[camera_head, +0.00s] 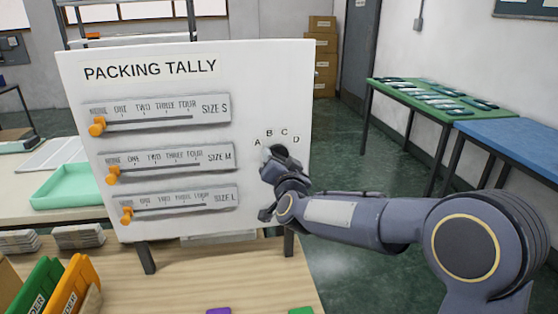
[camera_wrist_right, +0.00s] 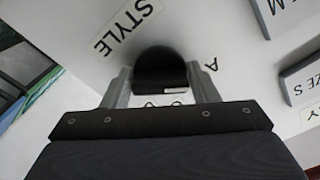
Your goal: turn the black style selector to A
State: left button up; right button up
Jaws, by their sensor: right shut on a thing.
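The black style selector (camera_wrist_right: 160,68) is a round dark knob on the white board, with a STYLE label beside it in the right wrist view. My right gripper (camera_wrist_right: 162,88) is shut on it, one finger on each side. In the head view the selector (camera_head: 279,151) is mostly hidden behind my right gripper (camera_head: 272,166). The letters A, B, C and D (camera_head: 278,134) arc above it. A small light mark shows on the knob in the wrist view, but I cannot tell which letter it points to. My left gripper is not in view.
The white PACKING TALLY board (camera_head: 265,80) stands on a wooden table (camera_head: 220,285). Three sliders with orange knobs (camera_head: 97,127) are on its left part. A teal tray (camera_head: 70,187) lies behind at left. Orange (camera_head: 75,285) and green holders stand at front left.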

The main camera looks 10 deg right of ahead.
jog(key=shift+f, duration=0.1)
jog(key=o, duration=0.9)
jog(key=s, duration=0.7)
jog(key=shift+s+b, duration=0.35)
jog(key=shift+s, duration=0.05)
